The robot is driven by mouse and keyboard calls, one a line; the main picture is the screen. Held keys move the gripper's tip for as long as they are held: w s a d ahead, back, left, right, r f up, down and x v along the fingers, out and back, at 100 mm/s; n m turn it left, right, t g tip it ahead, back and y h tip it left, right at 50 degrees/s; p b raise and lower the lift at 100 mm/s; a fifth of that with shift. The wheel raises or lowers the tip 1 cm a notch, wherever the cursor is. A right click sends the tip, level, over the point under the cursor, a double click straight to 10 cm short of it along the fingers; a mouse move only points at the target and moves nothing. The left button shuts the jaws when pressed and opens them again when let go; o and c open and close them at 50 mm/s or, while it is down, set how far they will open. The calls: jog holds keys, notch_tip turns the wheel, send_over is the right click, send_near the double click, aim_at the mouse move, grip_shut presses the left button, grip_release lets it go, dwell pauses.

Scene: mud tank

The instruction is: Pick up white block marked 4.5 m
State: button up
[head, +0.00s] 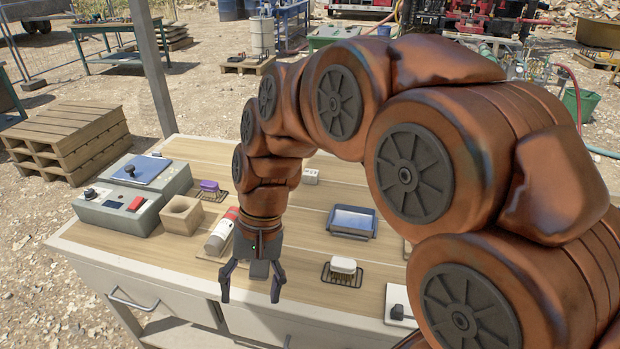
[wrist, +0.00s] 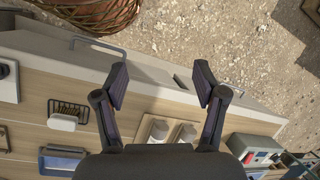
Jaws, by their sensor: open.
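A small white block (head: 311,176) with faint dark marks stands on the wooden bench top, just right of my arm in the head view. Its marking is too small to read, and I cannot make it out in the wrist view. My gripper (head: 250,294) is open and empty, pointing down near the bench's front edge, well in front of that block. The wrist view also shows my gripper (wrist: 161,82) with its fingers spread and nothing between them.
A white-topped brush (head: 343,265) sits on a wire rack. A blue-lined tray (head: 352,221), a white-and-red bottle (head: 222,231), a wooden box (head: 182,216), a purple-topped brush (head: 209,186) and a grey control box (head: 133,192) also stand on the bench (head: 300,300). Some bare wood separates them.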

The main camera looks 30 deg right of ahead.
jog(key=w+d+m+t+y, duration=0.15)
jog(key=w+m+y, duration=0.35)
jog(key=w, duration=1.1)
jog(key=m+t+y+b, duration=0.25)
jog(key=m+t, duration=0.65)
jog(key=m, duration=0.6)
send_over(308, 175)
jog(key=s+a, duration=0.3)
jog(key=shift+g+h, duration=0.25)
jog(key=shift+h, duration=0.2)
notch_tip(308, 175, down, 10)
jog(key=shift+f+b, duration=0.1)
jog(key=shift+b, duration=0.2)
jog(key=d+f+m, duration=0.1)
jog(key=d, duration=0.1)
jog(key=d+f+m+t, duration=0.1)
jog(key=d, duration=0.2)
jog(key=s+d+f, duration=0.1)
jog(key=d+f, duration=0.1)
jog(key=d, duration=0.1)
jog(key=shift+d+m+t+h, duration=0.15)
jog(key=shift+m+t+h, duration=0.15)
jog(key=shift+m+h, duration=0.1)
jog(key=shift+w+d+p+x, duration=0.15)
jog(key=shift+p+x, duration=0.25)
jog(key=shift+x, duration=1.5)
jog(key=shift+w+d+p+x, duration=0.1)
jog(key=shift+d+p+x, duration=0.2)
jog(key=shift+x, duration=1.6)
jog(key=shift+a+f, duration=0.1)
